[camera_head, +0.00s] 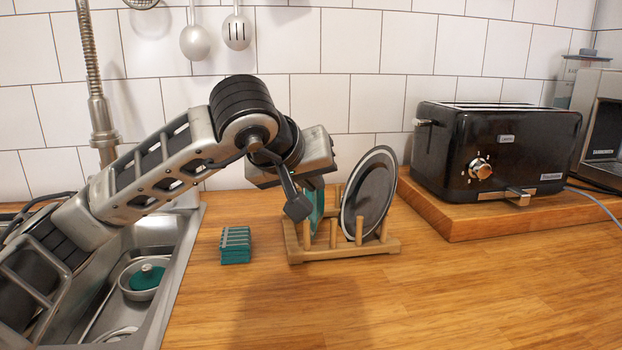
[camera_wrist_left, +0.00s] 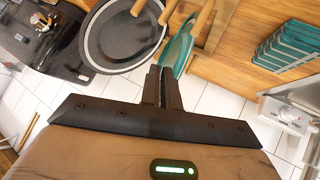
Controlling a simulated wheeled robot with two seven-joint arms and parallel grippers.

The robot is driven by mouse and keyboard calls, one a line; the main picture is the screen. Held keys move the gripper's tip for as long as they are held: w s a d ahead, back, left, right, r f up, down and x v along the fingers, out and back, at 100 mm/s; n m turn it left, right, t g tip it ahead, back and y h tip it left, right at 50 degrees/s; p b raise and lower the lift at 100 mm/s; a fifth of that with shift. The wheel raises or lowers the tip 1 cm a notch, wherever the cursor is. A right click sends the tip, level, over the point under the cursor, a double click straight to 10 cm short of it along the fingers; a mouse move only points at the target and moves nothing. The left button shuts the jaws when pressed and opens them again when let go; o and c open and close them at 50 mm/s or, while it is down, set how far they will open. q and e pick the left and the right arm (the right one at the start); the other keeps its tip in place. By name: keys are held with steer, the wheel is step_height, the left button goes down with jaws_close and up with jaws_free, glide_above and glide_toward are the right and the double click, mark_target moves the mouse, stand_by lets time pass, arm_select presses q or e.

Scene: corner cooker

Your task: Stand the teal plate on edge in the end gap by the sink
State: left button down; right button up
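The teal plate (camera_head: 316,212) is upright, edge-on, among the pegs at the left, sink-side end of the wooden rack (camera_head: 345,254). The camera bracket of my left arm hides part of it, and I cannot tell whether its lower edge rests on the base. My left gripper (camera_head: 315,181) is directly above it, pointing down. In the left wrist view the fingers (camera_wrist_left: 163,88) are close together at the rim of the teal plate (camera_wrist_left: 179,50) and appear shut on it. My right gripper is not in view.
A dark plate with a pale rim (camera_head: 369,195) stands in the rack to the right. A black toaster (camera_head: 497,150) sits on a wooden board further right. Small teal stacked pieces (camera_head: 236,245) lie left of the rack. The sink (camera_head: 172,285) is at the left; the front counter is clear.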

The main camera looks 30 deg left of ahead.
arm_select(q)
steer(key=shift+f+b, duration=0.55)
steer(key=shift+f, duration=0.1)
steer(key=c, duration=1.1)
jaws_free()
steer(key=shift+r, duration=0.1)
steer(key=p+v, duration=0.1)
steer(key=v, duration=0.2)
